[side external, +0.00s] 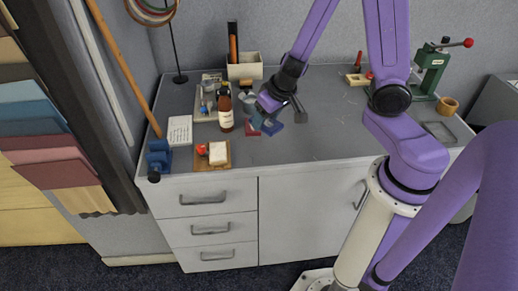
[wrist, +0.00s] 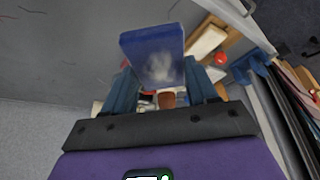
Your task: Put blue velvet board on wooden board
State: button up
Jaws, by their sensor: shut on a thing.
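The blue velvet board (side external: 273,127) is a small dark blue slab near the middle of the table's left half. In the wrist view the blue board (wrist: 150,48) sits tilted between the two fingertips, with a pale patch on its face. My gripper (side external: 264,122) is shut on it; the fingers also show in the wrist view (wrist: 162,88). Whether the board touches the table is not clear. The wooden board (side external: 202,165) lies near the table's front left edge, to the left of my gripper. It carries a white block (side external: 218,153) and a small red round thing (side external: 201,149).
A brown bottle (side external: 226,112) stands between my gripper and the left side. A dark red piece (side external: 251,128) lies beside the blue board. A blue vise (side external: 159,158) sits at the front left corner. A white notepad (side external: 180,130) lies behind the wooden board. The front middle tabletop is clear.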

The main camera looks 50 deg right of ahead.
aim_at(275, 126)
jog(key=s+m+h, duration=0.1)
jog(key=m, duration=0.1)
jog(key=shift+m, duration=0.3)
jog(key=s+m+g+h, duration=0.3)
jog(key=s+m, duration=0.6)
jog(key=shift+w+d+f, duration=0.1)
jog(key=shift+w+f, duration=0.5)
jog(key=shift+w, duration=0.65)
jog(key=shift+w+d+f, duration=0.15)
jog(key=shift+w+f, duration=0.45)
jog(key=shift+w, duration=0.6)
jog(key=shift+w+d+f, duration=0.1)
jog(key=shift+w+f, duration=0.5)
jog(key=shift+w, duration=0.65)
jog(key=w+f, duration=0.6)
jog(key=shift+w+f, duration=0.15)
jog(key=shift+w, duration=0.1)
jog(key=shift+w+f, duration=0.2)
jog(key=shift+f, duration=1.55)
jog(key=shift+f, duration=0.2)
jog(key=o, duration=1.1)
jog(key=shift+c, duration=0.2)
